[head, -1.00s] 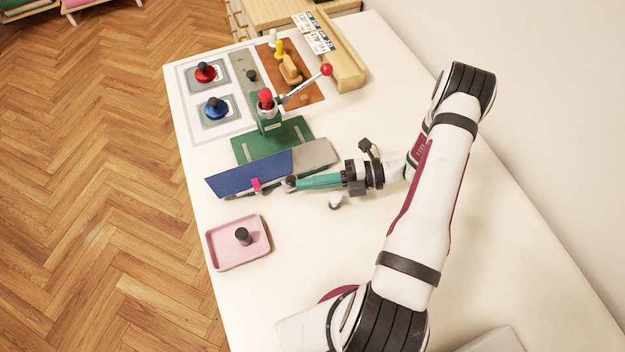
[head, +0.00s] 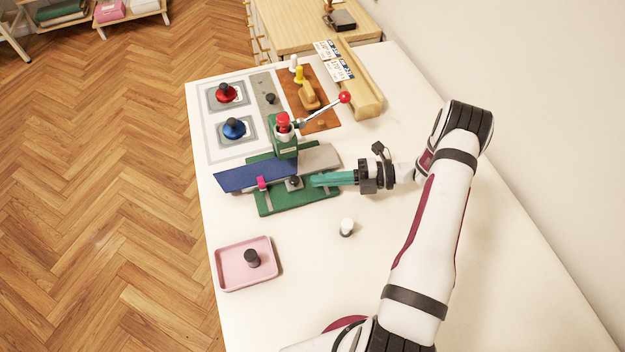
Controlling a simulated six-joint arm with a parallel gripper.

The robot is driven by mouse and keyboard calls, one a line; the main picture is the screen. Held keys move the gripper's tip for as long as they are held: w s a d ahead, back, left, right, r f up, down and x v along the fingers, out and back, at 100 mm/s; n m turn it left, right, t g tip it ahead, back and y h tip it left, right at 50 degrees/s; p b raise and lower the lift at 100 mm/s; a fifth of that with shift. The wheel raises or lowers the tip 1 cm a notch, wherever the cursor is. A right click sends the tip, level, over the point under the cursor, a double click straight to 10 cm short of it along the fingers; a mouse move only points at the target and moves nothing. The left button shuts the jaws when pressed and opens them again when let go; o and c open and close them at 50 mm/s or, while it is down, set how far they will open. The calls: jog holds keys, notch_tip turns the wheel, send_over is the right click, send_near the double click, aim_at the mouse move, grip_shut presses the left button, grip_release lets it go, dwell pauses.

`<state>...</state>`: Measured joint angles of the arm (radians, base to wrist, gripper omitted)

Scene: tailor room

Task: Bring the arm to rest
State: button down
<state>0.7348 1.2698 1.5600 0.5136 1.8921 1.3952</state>
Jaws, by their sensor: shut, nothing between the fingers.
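My gripper (head: 316,180), with teal fingers, is shut and empty in the head view. It reaches in from the right, low over the green base (head: 272,207) of a press. Its tips are just right of a small dark knob (head: 294,182) on a grey block; I cannot tell whether they touch it. My white arm bends along the table's right side. A long strip, blue (head: 240,177) at the left and grey at the right, lies across the green base, with a pink clip (head: 262,183) on it.
The green press (head: 284,140) has a lever with a red ball (head: 344,97). A pink tray (head: 222,270) holds a dark-topped stamp (head: 252,257). A small white-topped piece (head: 347,226) stands right of the tray. Red (head: 226,92) and blue (head: 234,127) knobs stand behind. The table's right side is mostly bare.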

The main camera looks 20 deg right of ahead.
jog(key=v, duration=0.7)
jog(key=shift+d, duration=0.1)
jog(key=s+a+r+n+g+h, duration=0.35)
jog(key=a+r+n, duration=0.25)
jog(key=r+n, duration=0.25)
jog(key=s+a+r+n+g+h, duration=0.3)
jog(key=a+r+n+g, duration=0.1)
jog(key=a+r+n, duration=0.4)
jog(key=s+a+r+n+t+h, duration=0.1)
jog(key=s+n+h, duration=0.6)
jog(key=s+n, duration=0.8)
jog(key=a+n+t, duration=0.1)
jog(key=n, duration=0.3)
jog(key=shift+s+a+r, duration=0.15)
jog(key=shift+s+a, duration=0.1)
jog(key=shift+s, duration=0.1)
